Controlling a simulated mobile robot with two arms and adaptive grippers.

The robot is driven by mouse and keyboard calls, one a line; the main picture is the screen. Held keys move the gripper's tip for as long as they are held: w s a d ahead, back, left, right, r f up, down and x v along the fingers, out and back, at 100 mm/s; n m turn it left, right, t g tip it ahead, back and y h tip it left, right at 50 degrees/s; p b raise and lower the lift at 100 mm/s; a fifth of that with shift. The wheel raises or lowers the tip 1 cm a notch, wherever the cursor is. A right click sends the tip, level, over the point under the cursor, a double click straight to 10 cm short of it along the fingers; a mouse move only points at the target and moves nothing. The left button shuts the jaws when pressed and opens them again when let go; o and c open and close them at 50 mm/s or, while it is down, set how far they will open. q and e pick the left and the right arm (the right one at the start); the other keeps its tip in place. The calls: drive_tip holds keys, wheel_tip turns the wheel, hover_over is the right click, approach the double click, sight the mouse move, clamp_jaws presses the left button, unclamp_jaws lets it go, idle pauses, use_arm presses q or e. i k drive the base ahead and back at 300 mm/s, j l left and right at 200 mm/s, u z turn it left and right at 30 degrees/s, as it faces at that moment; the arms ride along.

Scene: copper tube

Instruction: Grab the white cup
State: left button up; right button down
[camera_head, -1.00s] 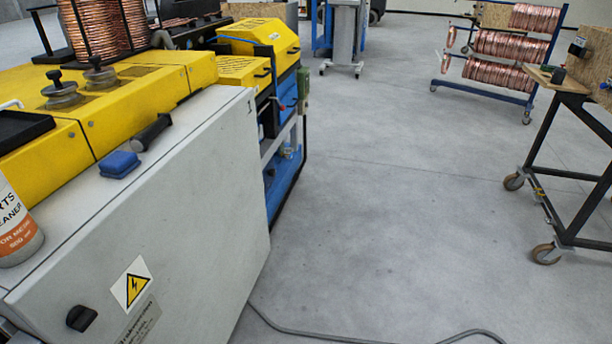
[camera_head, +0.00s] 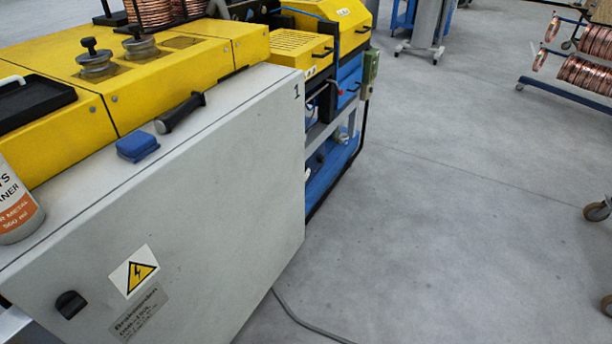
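I see no whole white cup in the head view. A small white curved piece (camera_head: 13,80) shows at the left edge above a black tray (camera_head: 35,101); I cannot tell whether it belongs to a cup. A white and orange cleaner can (camera_head: 15,205) stands on the grey cabinet (camera_head: 200,205) at the left edge and is partly cut off. Neither of my grippers is in view.
A blue block (camera_head: 137,147) and a black-handled tool (camera_head: 180,113) lie on the cabinet top. The yellow machine (camera_head: 185,75) stands behind. Open floor (camera_head: 450,220) lies to the right. A copper coil rack (camera_head: 570,90) stands at the far right.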

sight(342, 136)
drive_tip(key=i+l+z, duration=0.3)
drive_tip(key=i, duration=0.3)
drive_tip(key=i+l+z, duration=0.25)
drive_tip(key=i, duration=0.35)
drive_tip(key=i+z, duration=0.3)
drive_tip(key=i, duration=0.35)
drive_tip(key=i+u, duration=0.35)
drive_tip(key=i+l+u, duration=0.45)
drive_tip(key=i+u, duration=0.2)
drive_tip(key=i, duration=0.1)
